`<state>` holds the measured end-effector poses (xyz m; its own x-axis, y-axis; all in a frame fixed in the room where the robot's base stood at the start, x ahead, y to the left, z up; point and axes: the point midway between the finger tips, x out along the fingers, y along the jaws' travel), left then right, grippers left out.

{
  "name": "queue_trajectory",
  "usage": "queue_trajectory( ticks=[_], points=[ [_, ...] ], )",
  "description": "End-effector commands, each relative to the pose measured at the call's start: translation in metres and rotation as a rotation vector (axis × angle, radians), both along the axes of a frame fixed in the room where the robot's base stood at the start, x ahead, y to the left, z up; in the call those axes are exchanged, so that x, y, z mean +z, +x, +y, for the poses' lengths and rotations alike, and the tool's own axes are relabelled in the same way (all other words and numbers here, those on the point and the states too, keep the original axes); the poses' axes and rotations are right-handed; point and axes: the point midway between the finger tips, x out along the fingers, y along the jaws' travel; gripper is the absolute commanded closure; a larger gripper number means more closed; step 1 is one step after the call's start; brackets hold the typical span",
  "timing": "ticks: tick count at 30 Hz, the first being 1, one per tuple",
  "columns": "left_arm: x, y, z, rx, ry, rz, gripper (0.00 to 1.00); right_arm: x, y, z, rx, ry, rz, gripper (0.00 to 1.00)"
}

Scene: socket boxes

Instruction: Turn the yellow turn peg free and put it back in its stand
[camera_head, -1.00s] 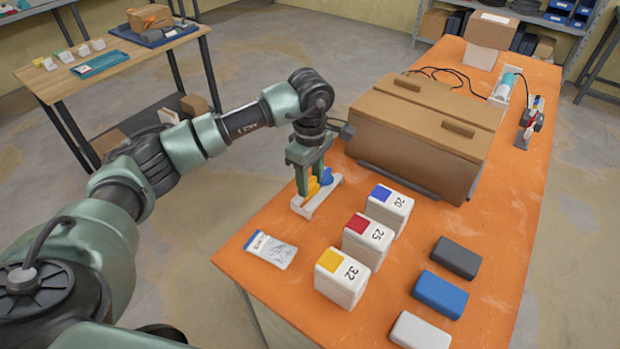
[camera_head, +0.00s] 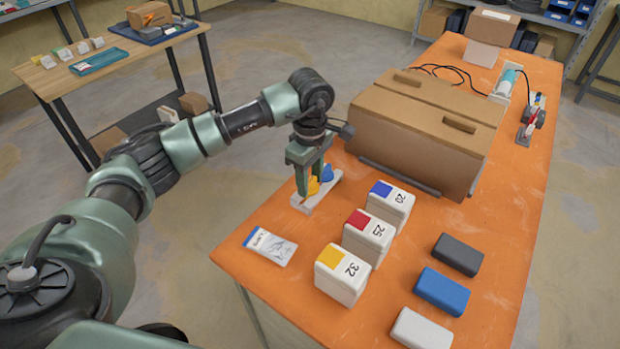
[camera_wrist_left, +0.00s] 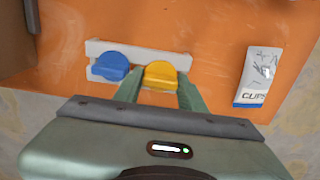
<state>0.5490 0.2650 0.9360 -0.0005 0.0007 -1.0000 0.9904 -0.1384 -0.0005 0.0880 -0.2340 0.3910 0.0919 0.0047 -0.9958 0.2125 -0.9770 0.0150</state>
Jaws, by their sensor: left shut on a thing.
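The yellow turn peg (camera_head: 313,186) is in the white stand (camera_head: 324,193) near the table's left edge. It also shows in the left wrist view (camera_wrist_left: 160,75), between the fingers of my left gripper (camera_wrist_left: 158,92). My left gripper (camera_head: 307,190) points down and is shut on the yellow peg at the stand. A blue turn peg (camera_head: 327,174) sits in the same stand beside it, and shows to its left in the left wrist view (camera_wrist_left: 111,66). The lower part of the yellow peg is hidden. My right gripper is not in view.
White boxes marked 20 (camera_head: 389,204), 25 (camera_head: 367,238) and 32 (camera_head: 341,275) stand right of the stand. A large brown box (camera_head: 425,130) lies behind. A clips packet (camera_head: 269,246) lies in front. Dark, blue and white blocks (camera_head: 442,291) lie at the right.

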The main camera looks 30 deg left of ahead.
Motion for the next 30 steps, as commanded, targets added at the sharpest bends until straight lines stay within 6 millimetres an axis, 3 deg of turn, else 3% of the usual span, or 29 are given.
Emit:
queue_trajectory(
  ticks=[22, 23, 25, 30],
  points=[
    [-0.012, 0.0, 0.0, 0.001, 0.0, 0.0, 0.98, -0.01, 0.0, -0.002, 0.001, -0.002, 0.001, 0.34],
    [-0.012, 0.0, 0.0, 0.001, 0.0, 0.0, 0.57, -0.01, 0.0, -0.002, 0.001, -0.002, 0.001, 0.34],
    [-0.011, 0.0, 0.0, 0.001, 0.0, 0.0, 0.38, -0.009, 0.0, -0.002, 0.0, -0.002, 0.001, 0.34],
    [-0.011, 0.0, 0.0, 0.0, 0.0, 0.0, 0.34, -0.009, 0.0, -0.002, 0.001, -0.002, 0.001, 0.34]
  ],
)
